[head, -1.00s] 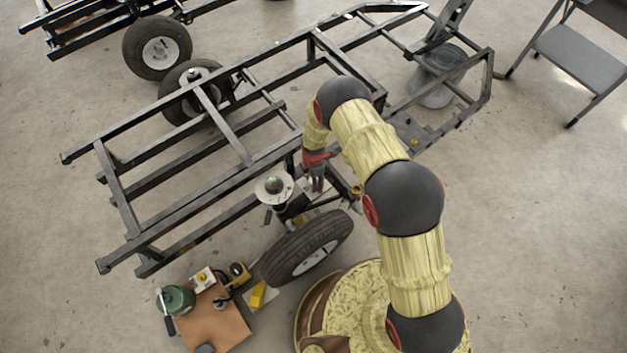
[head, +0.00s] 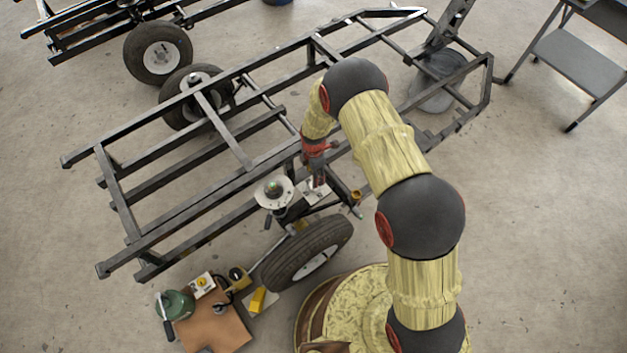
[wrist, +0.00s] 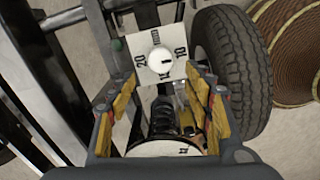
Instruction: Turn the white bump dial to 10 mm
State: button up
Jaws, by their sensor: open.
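The white bump dial (wrist: 160,60) is a round white knob with a short black mark, on a pale plate (wrist: 140,43) in the wrist view. The plate carries a 20 at left, a 10 at right and a partly hidden number below the knob. The mark's exact reading is too small to tell. My gripper (wrist: 162,78) is open, its yellow-padded fingers to the left and right of the dial's line, with the dial showing between and beyond the tips. Contact cannot be seen. In the head view my gripper (head: 318,184) points down over the plate (head: 315,197) beside the frame.
A black trailer frame (head: 225,130) runs along the left of my arm. A tyre (head: 300,255) stands just below the gripper, and a white round spring seat (head: 273,192) is to its left. A brown board (head: 215,325) with tools lies at the lower left.

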jog(key=shift+r, duration=1.45)
jog(key=s+d+r+m+g, duration=0.2)
jog(key=s+d+r+m, duration=0.1)
jog(key=s+m, duration=0.55)
jog(key=s+d+r+m+t, duration=0.2)
jog(key=s+d+r+m, duration=0.2)
jog(key=r, duration=1.3)
jog(key=s+d+r+m+t+p, duration=0.1)
jog(key=s+d+r+m+t, duration=0.2)
jog(key=r, duration=1.3)
jog(key=s+d+r+m+t+p, duration=0.1)
jog(key=s+d+r+m, duration=0.5)
jog(key=s+r, duration=0.6)
notch_tip(320, 180, up, 6)
jog(key=shift+d+f+m+t, duration=0.2)
jog(key=shift+d+m+t, duration=0.1)
jog(key=shift+m+t, duration=0.45)
